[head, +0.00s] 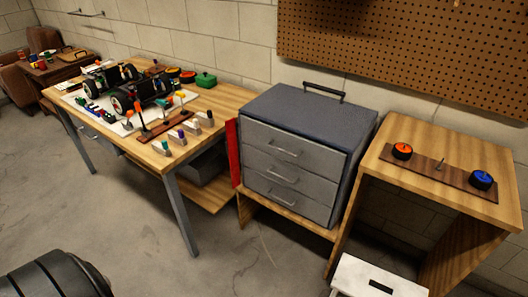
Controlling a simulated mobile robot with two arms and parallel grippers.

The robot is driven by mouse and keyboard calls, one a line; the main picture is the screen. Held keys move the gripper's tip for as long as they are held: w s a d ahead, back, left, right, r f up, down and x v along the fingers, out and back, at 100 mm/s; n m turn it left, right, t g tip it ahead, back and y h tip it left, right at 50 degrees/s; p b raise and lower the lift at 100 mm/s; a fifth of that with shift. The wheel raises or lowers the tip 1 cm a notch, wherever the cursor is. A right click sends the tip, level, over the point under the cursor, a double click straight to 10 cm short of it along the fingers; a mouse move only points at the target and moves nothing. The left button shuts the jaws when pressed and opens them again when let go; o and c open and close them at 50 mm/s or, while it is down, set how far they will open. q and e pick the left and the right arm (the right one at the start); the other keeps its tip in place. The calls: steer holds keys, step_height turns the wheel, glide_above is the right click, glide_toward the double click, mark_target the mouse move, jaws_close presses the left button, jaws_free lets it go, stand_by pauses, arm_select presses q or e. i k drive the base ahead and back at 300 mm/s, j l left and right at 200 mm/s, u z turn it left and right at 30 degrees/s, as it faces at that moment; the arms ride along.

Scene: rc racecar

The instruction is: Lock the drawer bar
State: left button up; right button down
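The grey drawer cabinet (311,108) has three drawers with silver handles, and all three look shut. A red bar (235,152) stands upright along the cabinet's left front edge. It appears swung out to the left side, clear of the drawer fronts. The top drawer (291,148), middle drawer (289,175) and bottom drawer (286,199) are uncovered in front. A dark handle (323,92) sits on the cabinet's top. Neither of my grippers is in view.
A wooden workbench (222,114) with a car chassis (145,88) and small parts stands left of the cabinet. A wooden stand (440,165) with wheels on a dark strip is at right. A white stool (378,280) is at front right. Floor before the cabinet is clear.

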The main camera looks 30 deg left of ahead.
mark_target(231, 144)
steer(key=j+z, duration=0.45)
steer(key=j, duration=0.4)
steer(key=j+z, duration=0.4)
steer(key=j, duration=1.05)
steer(key=k+j+z, duration=0.1)
steer(key=j, duration=0.5)
steer(key=k+j, duration=0.1)
steer(key=j, duration=0.5)
steer(key=k+j+z, duration=0.1)
steer(key=j, duration=0.5)
steer(key=k+j, duration=0.1)
steer(key=j, duration=0.5)
steer(key=k+j, duration=0.1)
steer(key=j, duration=0.2)
steer(key=l+u, duration=0.2)
steer(key=i, duration=0.05)
